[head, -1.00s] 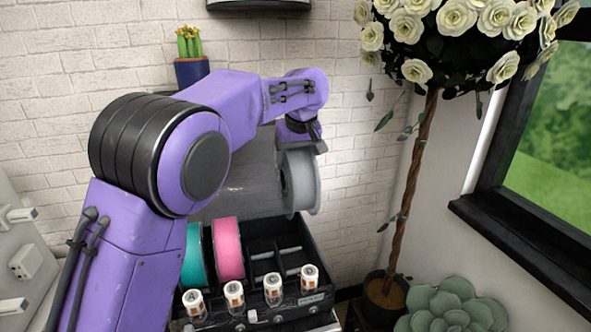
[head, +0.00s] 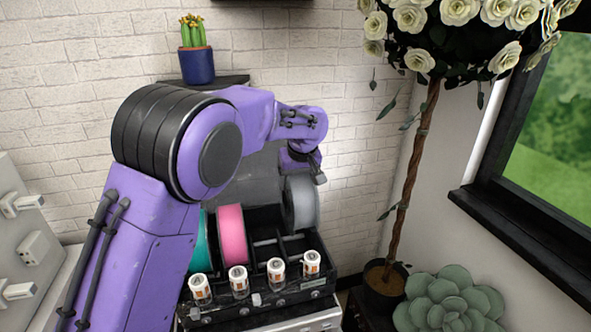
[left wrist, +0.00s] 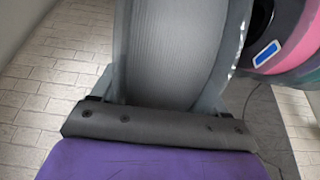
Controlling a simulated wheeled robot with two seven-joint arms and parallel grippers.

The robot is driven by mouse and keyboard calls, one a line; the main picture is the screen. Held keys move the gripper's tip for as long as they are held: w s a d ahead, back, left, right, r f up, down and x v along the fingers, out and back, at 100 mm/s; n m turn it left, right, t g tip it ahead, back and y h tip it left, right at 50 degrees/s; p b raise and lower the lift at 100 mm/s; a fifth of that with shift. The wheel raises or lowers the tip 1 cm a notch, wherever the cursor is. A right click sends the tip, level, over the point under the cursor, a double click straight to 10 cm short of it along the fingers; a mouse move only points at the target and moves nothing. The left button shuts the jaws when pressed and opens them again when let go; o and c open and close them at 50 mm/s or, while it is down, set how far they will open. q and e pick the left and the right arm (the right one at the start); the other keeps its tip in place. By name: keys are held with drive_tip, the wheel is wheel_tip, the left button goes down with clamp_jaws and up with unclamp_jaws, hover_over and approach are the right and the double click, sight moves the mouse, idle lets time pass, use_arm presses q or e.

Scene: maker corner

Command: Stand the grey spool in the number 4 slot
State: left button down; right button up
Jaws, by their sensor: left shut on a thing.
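The grey spool (head: 302,204) is upright at the right end of the black slotted rack (head: 318,278). Its lower part overlaps the rightmost slot in the head view; I cannot tell whether it touches the bottom. My left gripper (head: 304,176) is above it and shut on its upper rim. In the left wrist view the grey spool (left wrist: 182,50) fills the space in front of the palm. A pink spool (head: 231,236) and a teal spool (head: 199,245) stand in slots to the left. The slot numbers are not readable. My right gripper is out of view.
Several white and orange cylinders (head: 276,268) stand along the rack's front. A slot between the pink and grey spools looks empty. A rose tree (head: 419,150) and a succulent (head: 450,300) are on the right. A potted cactus (head: 196,62) sits on a shelf behind.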

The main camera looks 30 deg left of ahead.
use_arm(q)
wheel_tip(320, 180, down, 3)
drive_tip(key=shift+w+r, duration=0.1)
drive_tip(key=shift+a+f+b, duration=0.1)
drive_tip(key=shift+f+b, duration=0.35)
drive_tip(key=shift+f, duration=0.3)
drive_tip(key=shift+f+b, duration=0.35)
drive_tip(key=shift+f, duration=1.15)
drive_tip(key=shift+f+p, duration=0.3)
drive_tip(key=shift+f, duration=0.15)
drive_tip(key=shift+c, duration=0.3)
unclamp_jaws()
drive_tip(key=shift+o, duration=0.3)
drive_tip(key=shift+s, duration=0.2)
